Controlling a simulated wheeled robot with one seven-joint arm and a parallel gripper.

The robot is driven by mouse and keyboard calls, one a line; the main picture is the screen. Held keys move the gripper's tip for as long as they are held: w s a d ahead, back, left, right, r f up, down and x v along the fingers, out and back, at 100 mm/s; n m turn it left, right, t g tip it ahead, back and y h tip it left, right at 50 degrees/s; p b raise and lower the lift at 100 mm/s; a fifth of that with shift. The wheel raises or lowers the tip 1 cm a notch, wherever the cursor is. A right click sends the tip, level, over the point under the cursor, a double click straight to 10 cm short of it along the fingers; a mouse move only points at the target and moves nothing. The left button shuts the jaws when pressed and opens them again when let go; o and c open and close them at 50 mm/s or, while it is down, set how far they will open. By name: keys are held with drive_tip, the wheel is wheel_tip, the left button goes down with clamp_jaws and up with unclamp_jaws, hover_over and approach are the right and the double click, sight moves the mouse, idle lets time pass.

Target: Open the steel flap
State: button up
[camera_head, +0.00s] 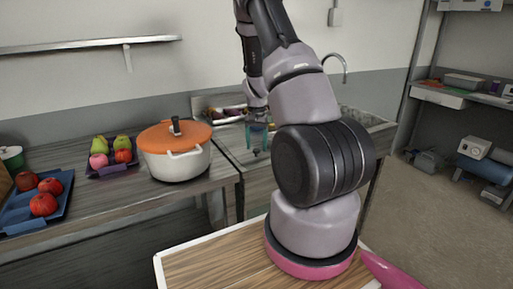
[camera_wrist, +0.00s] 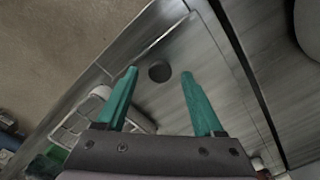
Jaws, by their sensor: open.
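A grey steel panel (camera_wrist: 165,103) lies beneath my gripper in the wrist view, with a small dark round knob or hole (camera_wrist: 160,71) on it. I take this panel for the steel flap, but its hinge and edges are not clear. My gripper (camera_wrist: 159,76) has its two teal fingers spread, with nothing held between them. The dark round spot appears between the fingertips; I cannot tell whether they touch it. In the head view my gripper (camera_head: 257,138) points down over the steel sink unit (camera_head: 228,148), and my arm hides much of that unit.
An orange-lidded white pot (camera_head: 175,165) stands left of the sink unit. A fruit tray (camera_head: 111,160) and a blue tray (camera_head: 38,205) lie farther left. A faucet (camera_head: 343,65) rises behind. Floor at right is open.

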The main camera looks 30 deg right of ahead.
drive_tip(key=shift+f, duration=0.65)
clamp_jaws()
idle(1.0)
